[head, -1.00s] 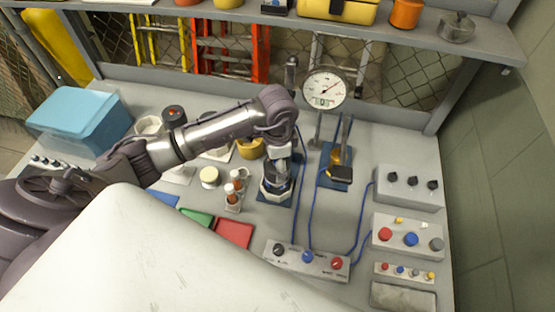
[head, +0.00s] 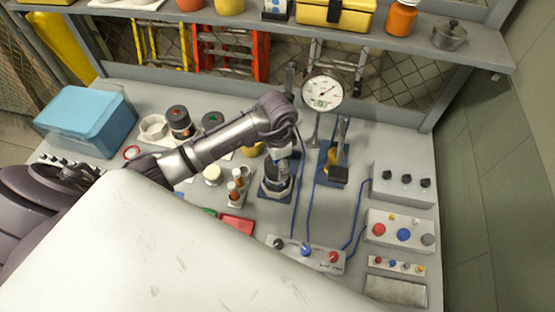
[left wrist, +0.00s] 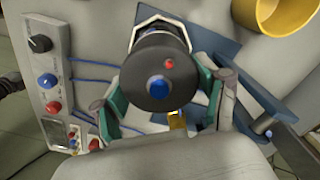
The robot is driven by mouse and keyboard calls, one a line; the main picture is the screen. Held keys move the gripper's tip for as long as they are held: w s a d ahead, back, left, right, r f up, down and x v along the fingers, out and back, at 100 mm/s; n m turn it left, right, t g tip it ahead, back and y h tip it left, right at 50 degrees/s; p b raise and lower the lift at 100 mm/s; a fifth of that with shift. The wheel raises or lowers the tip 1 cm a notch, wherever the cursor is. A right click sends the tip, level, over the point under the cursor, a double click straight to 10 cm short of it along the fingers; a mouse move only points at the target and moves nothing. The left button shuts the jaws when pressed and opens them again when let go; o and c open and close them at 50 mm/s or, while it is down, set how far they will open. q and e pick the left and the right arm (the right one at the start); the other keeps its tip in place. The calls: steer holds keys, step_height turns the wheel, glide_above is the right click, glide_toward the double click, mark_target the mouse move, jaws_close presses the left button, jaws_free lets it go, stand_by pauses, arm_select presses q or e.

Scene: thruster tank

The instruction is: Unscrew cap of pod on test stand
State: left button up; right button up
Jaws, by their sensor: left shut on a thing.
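The pod's dark round cap (left wrist: 158,68), with a blue centre and a red dot, fills the middle of the left wrist view. My left gripper (left wrist: 165,98) has one green-edged finger on each side of it and is shut on it. A pale angular collar shows behind the cap, over the blue base plate of the test stand (left wrist: 262,98). In the head view my left gripper (head: 281,165) points down over the stand (head: 268,194) and hides most of the pod and cap. My right gripper does not show.
A dial gauge (head: 322,91) stands behind, and a second blue-based fixture (head: 333,176) is to the right. A control box (head: 306,254) with blue cables lies in front. Small bottles (head: 236,185) and a red tray (head: 237,224) are to the left. Button panels line the right side.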

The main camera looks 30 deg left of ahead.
arm_select(q)
steer(key=shift+f, duration=0.1)
steer(key=o, duration=0.9)
steer(key=shift+s, duration=0.1)
steer(key=shift+c, duration=0.2)
steer(key=shift+o, duration=1.2)
